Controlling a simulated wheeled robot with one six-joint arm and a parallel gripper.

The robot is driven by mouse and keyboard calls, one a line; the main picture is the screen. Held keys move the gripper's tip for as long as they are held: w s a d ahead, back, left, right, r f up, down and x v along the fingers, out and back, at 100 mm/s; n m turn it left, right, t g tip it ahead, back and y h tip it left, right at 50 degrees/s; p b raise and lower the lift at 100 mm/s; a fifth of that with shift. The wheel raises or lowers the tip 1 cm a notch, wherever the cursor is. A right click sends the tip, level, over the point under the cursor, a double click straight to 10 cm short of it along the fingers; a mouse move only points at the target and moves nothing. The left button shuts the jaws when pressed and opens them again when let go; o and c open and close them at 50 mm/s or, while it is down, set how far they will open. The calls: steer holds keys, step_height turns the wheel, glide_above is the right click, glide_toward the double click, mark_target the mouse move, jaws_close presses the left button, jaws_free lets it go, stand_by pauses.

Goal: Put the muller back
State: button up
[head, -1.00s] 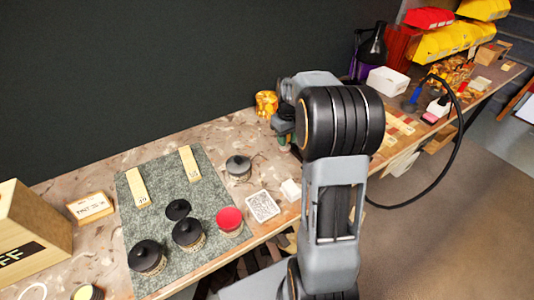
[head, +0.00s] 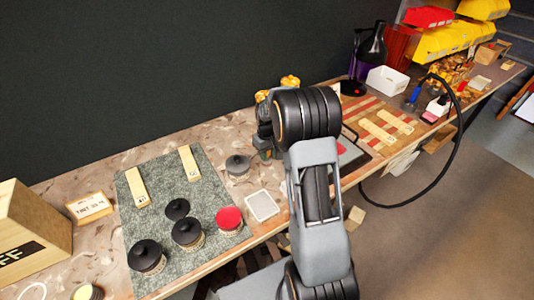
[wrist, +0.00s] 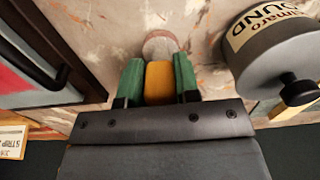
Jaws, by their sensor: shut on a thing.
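In the wrist view my gripper (wrist: 158,82) has its green fingers shut on an amber-yellow piece (wrist: 159,82), which I take to be the muller's handle. A pale round disc (wrist: 160,46) shows just beyond the fingertips. I cannot tell whether it is the muller's foot or a mark on the bench, nor whether the muller touches the bench. In the head view my gripper (head: 265,149) is partly hidden by my arm, close to the right of a grey lidded pot (head: 238,168). The muller cannot be made out there.
The grey pot stands close by in the wrist view (wrist: 283,62). A dark-framed slab with a red patch (head: 351,150) lies to the right. A green mat (head: 160,208) holds several black-lidded pots and a red-topped one. A pale card (head: 262,205) lies near the front edge.

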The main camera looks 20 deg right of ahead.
steer(key=shift+f, duration=0.1)
steer(key=o, duration=1)
step_height(320, 180, up, 12)
steer(key=shift+f+p, duration=0.25)
steer(key=shift+p, duration=0.05)
steer(key=s+a+r+t, duration=0.1)
steer(key=s+a, duration=0.2)
steer(key=s, duration=0.4)
steer(key=s+a+r+t, duration=0.1)
steer(key=s+a, duration=0.3)
steer(key=s, duration=0.3)
steer(key=s+a+r+m+t, duration=0.1)
steer(key=s+a, duration=0.3)
steer(key=s, duration=0.3)
steer(key=shift+s, duration=0.35)
steer(key=shift+a, duration=0.1)
